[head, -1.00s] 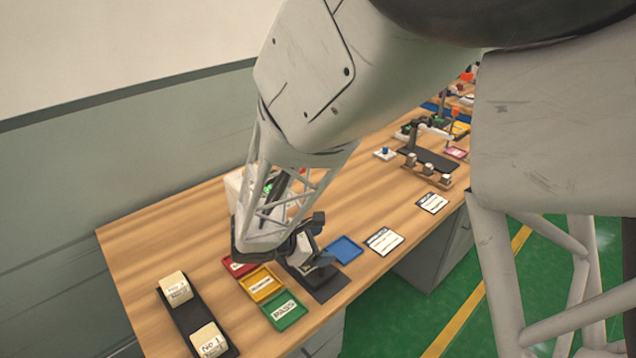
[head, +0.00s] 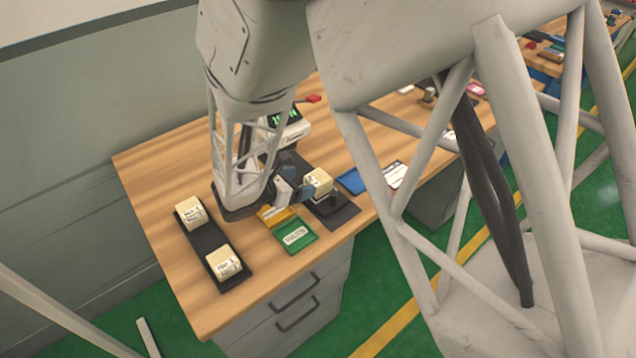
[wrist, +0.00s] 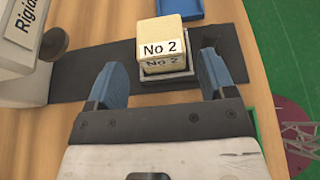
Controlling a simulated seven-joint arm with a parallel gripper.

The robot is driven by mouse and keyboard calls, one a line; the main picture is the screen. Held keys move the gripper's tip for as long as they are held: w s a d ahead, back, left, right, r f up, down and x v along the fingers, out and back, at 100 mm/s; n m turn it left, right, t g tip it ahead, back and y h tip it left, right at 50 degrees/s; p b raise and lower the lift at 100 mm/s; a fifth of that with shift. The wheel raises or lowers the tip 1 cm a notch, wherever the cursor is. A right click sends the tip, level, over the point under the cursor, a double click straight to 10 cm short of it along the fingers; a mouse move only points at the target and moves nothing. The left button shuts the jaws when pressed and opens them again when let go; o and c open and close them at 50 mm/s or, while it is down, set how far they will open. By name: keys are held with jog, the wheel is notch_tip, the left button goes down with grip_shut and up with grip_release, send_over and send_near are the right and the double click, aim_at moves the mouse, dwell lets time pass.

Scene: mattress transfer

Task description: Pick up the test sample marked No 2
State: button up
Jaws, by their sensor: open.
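The sample marked No 2 (wrist: 166,42) is a cream block with black lettering. In the wrist view it sits in a small dark holder (wrist: 168,77) on a black base plate (wrist: 95,83). It also shows in the head view as a cream block (head: 319,180) just right of my gripper (head: 297,191). In the wrist view my gripper (wrist: 160,82) is open, with its two blue fingers spread apart. The block lies ahead of the fingertips, roughly between their lines. Nothing is held.
Two more cream blocks (head: 191,212) (head: 224,262) stand on a long black tray (head: 207,241) at left. A yellow tray (head: 277,217), green tray (head: 297,236) and blue tray (head: 352,181) lie close by. A white device (wrist: 22,45) marked "Rigid…" stands left in the wrist view.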

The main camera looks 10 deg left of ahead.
aim_at(317, 178)
jog(key=shift+x, duration=1.05)
jog(key=shift+w, duration=0.1)
jog(key=shift+x, duration=2.55)
jog(key=c, duration=0.7)
jog(key=shift+c, duration=0.2)
jog(key=shift+r, duration=4.95)
